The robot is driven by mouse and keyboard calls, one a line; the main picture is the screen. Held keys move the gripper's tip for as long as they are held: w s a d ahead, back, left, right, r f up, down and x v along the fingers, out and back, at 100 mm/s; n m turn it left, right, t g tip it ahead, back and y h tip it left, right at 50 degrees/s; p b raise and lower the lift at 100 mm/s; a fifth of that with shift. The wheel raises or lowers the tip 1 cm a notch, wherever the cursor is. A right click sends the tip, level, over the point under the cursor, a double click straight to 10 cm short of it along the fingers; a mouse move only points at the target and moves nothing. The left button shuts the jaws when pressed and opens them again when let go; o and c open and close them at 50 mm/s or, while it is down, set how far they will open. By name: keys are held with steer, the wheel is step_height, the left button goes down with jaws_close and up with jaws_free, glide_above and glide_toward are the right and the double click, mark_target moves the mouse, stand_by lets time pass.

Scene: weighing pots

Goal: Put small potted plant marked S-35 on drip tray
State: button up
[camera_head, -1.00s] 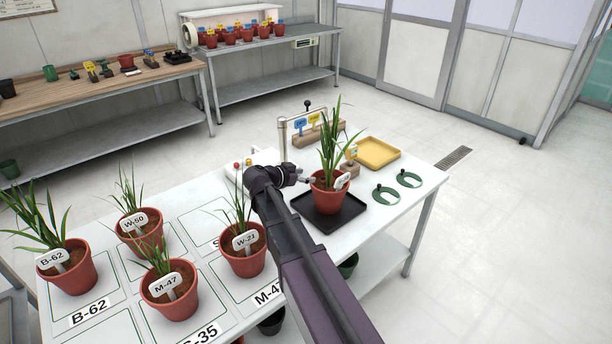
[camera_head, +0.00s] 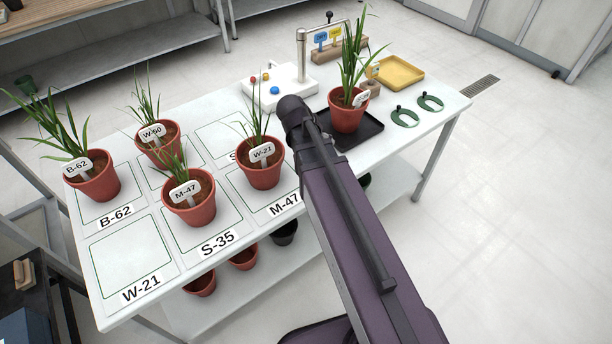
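A potted plant (camera_head: 348,117) with long green leaves stands upright in a terracotta pot on the black drip tray (camera_head: 364,138). Its white tag is turned and too small to read, so I cannot tell whether it is S-35. No other pot in view shows a readable S-35 tag. The S-35 mat (camera_head: 214,241) on the table holds the plant tagged M-47 (camera_head: 189,198). My arm reaches in from the lower right, and its wrist end is left of the pot on the tray. My gripper's fingers are hidden.
Plants B-62 (camera_head: 94,176), W-50 (camera_head: 157,140) and W-21 (camera_head: 261,167) stand on the white table. The W-21 mat (camera_head: 134,263) is empty. A white scale (camera_head: 280,88), yellow tray (camera_head: 397,73) and green rings (camera_head: 404,117) are near the drip tray.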

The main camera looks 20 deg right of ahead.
steer(key=s+a+f+n+y, duration=0.1)
steer(key=s+a+n+y, duration=0.1)
steer(key=s, duration=0.1)
steer(key=s+a+n+g+y, duration=0.1)
steer(key=s+a+n, duration=0.1)
steer(key=s, duration=0.1)
steer(key=s+a+f+n+y, duration=0.1)
steer(key=s+a+n+y, duration=0.1)
steer(key=s+a, duration=0.1)
steer(key=shift+s+a+f+n+g+y, duration=0.1)
steer(key=shift+s+f+n+g+y, duration=0.2)
steer(key=shift+f, duration=0.05)
steer(key=shift+s+a, duration=0.2)
steer(key=shift+a, duration=0.05)
step_height(320, 180, up, 9)
steer(key=p, duration=0.9)
steer(key=shift+o, duration=0.2)
steer(key=shift+w+f, duration=0.1)
